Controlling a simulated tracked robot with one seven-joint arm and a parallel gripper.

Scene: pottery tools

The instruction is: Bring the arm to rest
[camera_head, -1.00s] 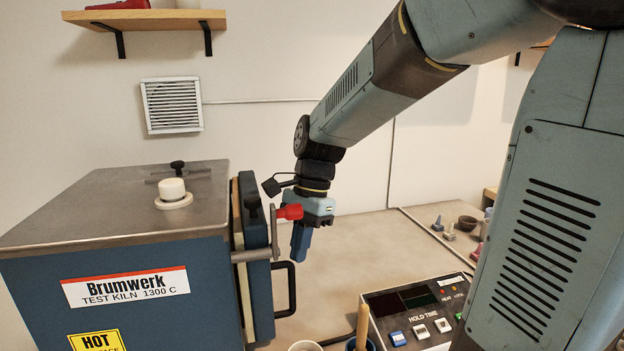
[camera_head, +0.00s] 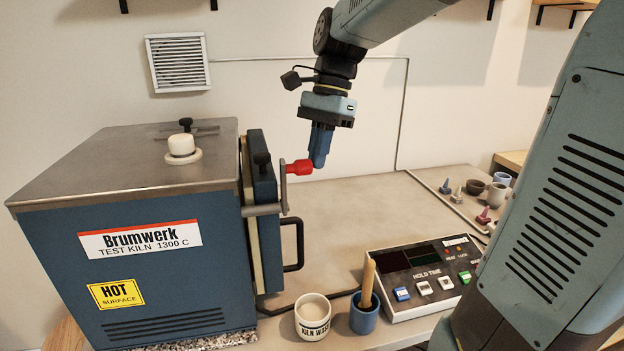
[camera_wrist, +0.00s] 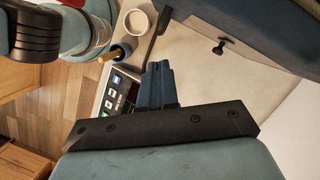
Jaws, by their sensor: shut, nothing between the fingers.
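My gripper (camera_head: 320,147) hangs pointing down from my arm, in the air beside the kiln's door, in the head view. Its blue fingers are together and empty; they also show in the wrist view (camera_wrist: 157,85). The red knob (camera_head: 299,167) of the door lever appears just left of the fingertips; I cannot tell whether they touch. The blue kiln (camera_head: 150,270) stands at the left with its door (camera_head: 264,225) on its right side. My arm reaches in from the upper right.
A control box (camera_head: 425,280) with buttons sits at the front. A white cup (camera_head: 312,318) and a blue cup (camera_head: 364,317) with a wooden-handled tool stand left of it. Small pottery pieces and a bowl (camera_head: 475,187) lie at the right. The middle of the worktop (camera_head: 350,210) is bare.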

